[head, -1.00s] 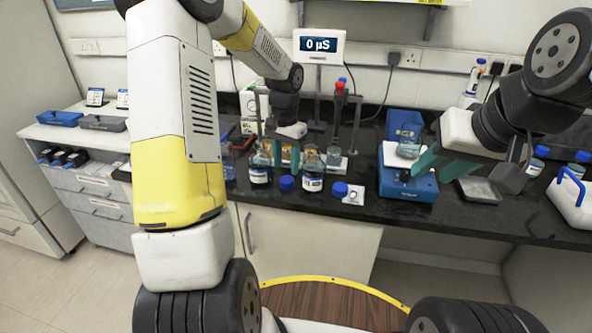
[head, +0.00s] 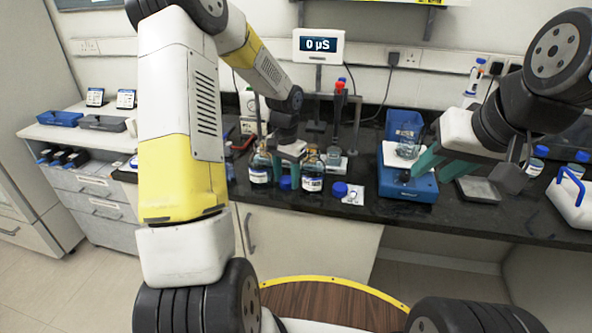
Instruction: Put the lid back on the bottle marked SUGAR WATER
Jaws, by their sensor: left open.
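Two open clear bottles with white labels stand on the black bench: a left bottle (head: 259,174) and a right bottle (head: 312,183). The labels are too small to read, so I cannot tell which is SUGAR WATER. One blue lid (head: 286,183) lies between the bottles, and another blue lid (head: 340,189) lies right of the right bottle. My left gripper (head: 289,174) is open, pointing down between the bottles, its fingers just above or around the first lid; contact is unclear. My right gripper (head: 428,165) is beside the blue stirrer; its jaw state is unclear.
A blue stirrer device (head: 407,212) carries a glass beaker (head: 408,148). A white card (head: 354,195) lies by the right lid. A stand with a red-topped probe (head: 339,88) and a 0 µS display (head: 319,45) stand behind the bottles.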

